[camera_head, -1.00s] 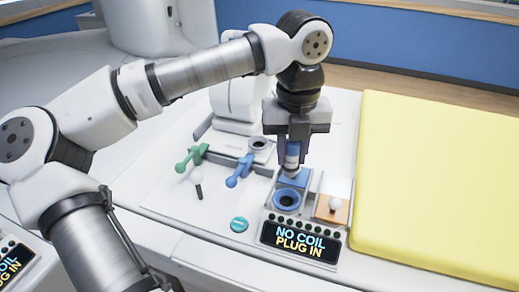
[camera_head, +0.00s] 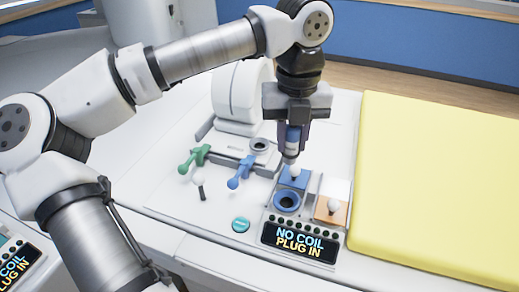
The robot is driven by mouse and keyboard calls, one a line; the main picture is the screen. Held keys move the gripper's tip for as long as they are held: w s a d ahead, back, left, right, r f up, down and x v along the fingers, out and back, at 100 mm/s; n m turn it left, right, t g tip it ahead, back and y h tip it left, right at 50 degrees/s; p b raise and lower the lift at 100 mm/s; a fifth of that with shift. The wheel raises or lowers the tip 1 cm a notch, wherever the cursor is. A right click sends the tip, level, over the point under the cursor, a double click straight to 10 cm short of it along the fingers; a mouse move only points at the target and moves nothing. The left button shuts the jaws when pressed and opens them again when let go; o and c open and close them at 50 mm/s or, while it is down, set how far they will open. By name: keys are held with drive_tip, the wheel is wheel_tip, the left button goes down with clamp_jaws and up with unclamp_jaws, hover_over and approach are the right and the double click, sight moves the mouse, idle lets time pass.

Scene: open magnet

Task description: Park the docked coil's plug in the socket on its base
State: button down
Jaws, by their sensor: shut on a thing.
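My gripper (camera_head: 294,138) points down and is shut on a plug with a blue band (camera_head: 292,136) and a pale lower end. It holds the plug above the blue tile, apart from the sockets as far as I can see. The docked coil (camera_head: 235,92) is a white, rounded body standing behind and left of my gripper. A grey ring socket (camera_head: 260,144) sits on its base, left of the plug. A dark-centred blue socket (camera_head: 287,201) is on the console in front of the plug. The fingertips are partly hidden against the plug.
The console display (camera_head: 299,243) reads "NO COIL PLUG IN". Green (camera_head: 193,159) and blue (camera_head: 240,172) levers stand left. A teal button (camera_head: 240,225) is in front. A yellow pad (camera_head: 440,180) fills the right.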

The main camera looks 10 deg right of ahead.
drive_tip(key=w+a+p, duration=0.1)
drive_tip(key=w+p, duration=0.5)
drive_tip(key=w, duration=1.3)
drive_tip(key=shift+w+p, duration=0.4)
drive_tip(key=shift+f+b, duration=3.05)
drive_tip(key=shift+f, duration=1.9)
drive_tip(key=shift+f+b, duration=1.1)
drive_tip(key=shift+f, duration=0.65)
drive_tip(key=c, duration=1.1)
unclamp_jaws()
